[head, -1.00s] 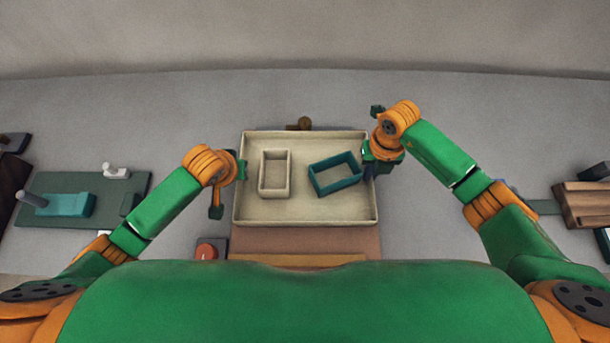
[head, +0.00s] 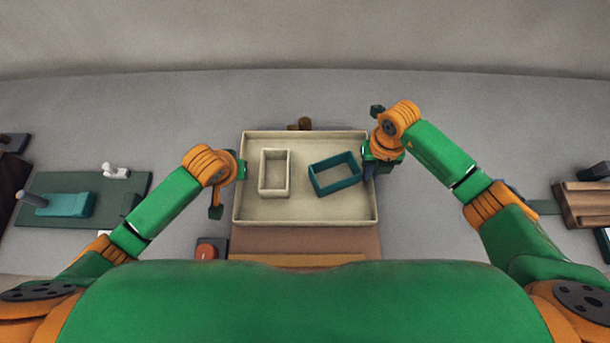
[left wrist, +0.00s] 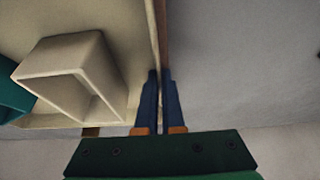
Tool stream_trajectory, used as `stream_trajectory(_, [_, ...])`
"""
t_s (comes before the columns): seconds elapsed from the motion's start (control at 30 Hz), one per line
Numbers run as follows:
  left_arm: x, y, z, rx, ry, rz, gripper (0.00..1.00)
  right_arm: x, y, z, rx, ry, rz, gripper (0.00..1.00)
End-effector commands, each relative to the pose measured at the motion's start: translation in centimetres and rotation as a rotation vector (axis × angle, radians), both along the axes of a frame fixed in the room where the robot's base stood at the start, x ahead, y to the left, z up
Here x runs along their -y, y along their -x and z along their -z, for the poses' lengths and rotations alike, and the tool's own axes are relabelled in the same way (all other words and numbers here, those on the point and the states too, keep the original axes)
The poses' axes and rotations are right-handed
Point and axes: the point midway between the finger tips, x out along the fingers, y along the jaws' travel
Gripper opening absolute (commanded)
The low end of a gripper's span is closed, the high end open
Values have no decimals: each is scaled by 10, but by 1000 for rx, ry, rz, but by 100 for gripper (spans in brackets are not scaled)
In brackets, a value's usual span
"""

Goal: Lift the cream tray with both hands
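The cream tray (head: 310,217) lies level in the middle of the head view. A pale open box (head: 262,175) and a teal open box (head: 335,189) stand inside it. My left gripper (head: 242,170) is at the tray's left wall. In the left wrist view its two blue fingers (left wrist: 159,90) are close together, one on each side of the tray's wall. My right gripper (head: 368,168) is at the tray's right wall, its fingers mostly hidden by its own body. Whether the tray is clear of the surface below cannot be told.
A brown board (head: 305,240) shows at the tray's front edge, and a brown wooden piece (head: 300,124) behind it. A red button box (head: 208,250) is at front left. A green board (head: 85,190) with several items lies left, and a wooden block (head: 580,205) right.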

Motion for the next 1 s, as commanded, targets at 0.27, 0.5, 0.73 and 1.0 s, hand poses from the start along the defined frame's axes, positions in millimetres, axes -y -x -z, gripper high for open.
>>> stream_trajectory(0.27, [-1,0,-13,1,-1,-2,0,1,0,-13,1,1,1,0])
stream_trajectory(0.5, [-1,0,-53,1,-1,-2,0,1,0,-53,1,1,1,0])
stream_trajectory(0.73, [-1,0,-50,1,-1,-2,0,1,0,-50,1,2,1,0])
stream_trajectory(1.0, [-1,0,-50,1,-2,-2,0,1,0,-50,1,2,1,0])
